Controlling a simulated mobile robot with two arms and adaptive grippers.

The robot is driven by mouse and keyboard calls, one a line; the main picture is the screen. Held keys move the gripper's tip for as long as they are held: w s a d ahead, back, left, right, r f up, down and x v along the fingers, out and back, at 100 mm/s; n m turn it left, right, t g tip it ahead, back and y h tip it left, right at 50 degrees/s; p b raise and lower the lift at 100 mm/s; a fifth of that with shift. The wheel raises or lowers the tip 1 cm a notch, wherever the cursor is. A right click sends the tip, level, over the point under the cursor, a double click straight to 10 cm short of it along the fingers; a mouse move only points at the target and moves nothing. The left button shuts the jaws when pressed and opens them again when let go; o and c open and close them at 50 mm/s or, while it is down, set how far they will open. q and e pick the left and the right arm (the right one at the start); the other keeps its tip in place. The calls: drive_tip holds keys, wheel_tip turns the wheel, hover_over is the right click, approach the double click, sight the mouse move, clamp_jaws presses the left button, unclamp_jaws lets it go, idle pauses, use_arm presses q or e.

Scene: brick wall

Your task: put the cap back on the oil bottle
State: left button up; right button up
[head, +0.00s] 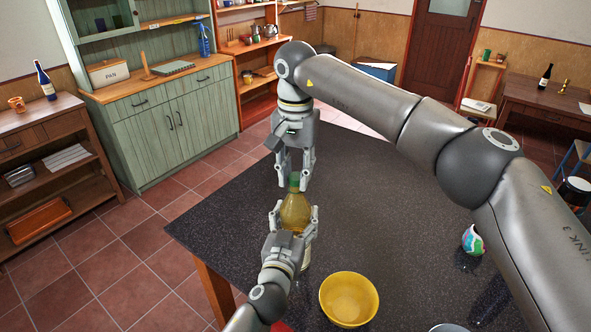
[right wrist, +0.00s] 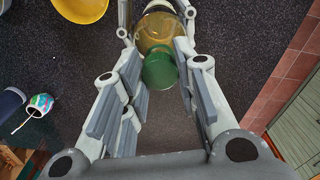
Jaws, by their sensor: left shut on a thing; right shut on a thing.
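The oil bottle (head: 295,212) holds yellow oil and stands upright over the dark table. My left gripper (head: 296,214) is shut around the bottle's body from the near side. My right gripper (head: 294,186) points down from above and is shut on the green cap (head: 294,178). The cap is right at the top of the bottle's neck. In the right wrist view, the cap (right wrist: 160,68) lies between my right fingers and overlaps the bottle (right wrist: 158,30). The fingers hide the join, so I cannot tell whether the cap is seated on the neck.
A yellow bowl (head: 349,300) stands on the dark table (head: 390,210) to the right of the bottle. A colourful painted cup (head: 472,240) is farther right. The tabletop between them is clear. A green cabinet (head: 170,120) stands behind, off the table.

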drive_tip(key=shift+f, duration=0.55)
